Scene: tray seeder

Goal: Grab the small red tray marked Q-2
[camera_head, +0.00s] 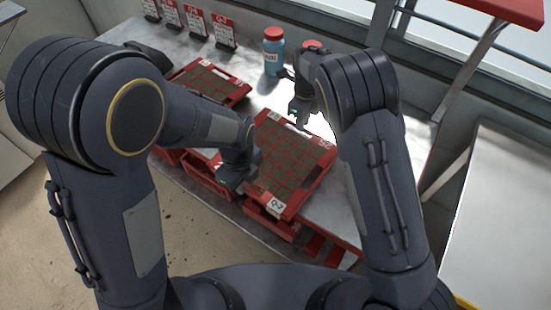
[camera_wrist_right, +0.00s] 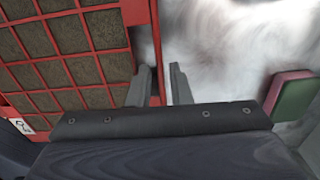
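The small red tray marked Q-2 (camera_head: 324,165) has a grid of brown cells and lies on the metal bench. Its white label (camera_head: 275,205) is at the near corner. My left gripper (camera_head: 232,178) is at the tray's left edge; its fingers are too small and dark to read. My right gripper (camera_head: 299,118) is at the tray's far right side. In the right wrist view its two fingers (camera_wrist_right: 162,85) stand apart, with the tray's red rim (camera_wrist_right: 155,45) running between them. I cannot tell whether they touch it.
Another red tray (camera_head: 240,92) lies further left, partly behind my left arm. A blue bottle with a red cap (camera_head: 272,52) and a second red cap (camera_head: 312,45) stand behind. Several label cards (camera_head: 195,24) line the back.

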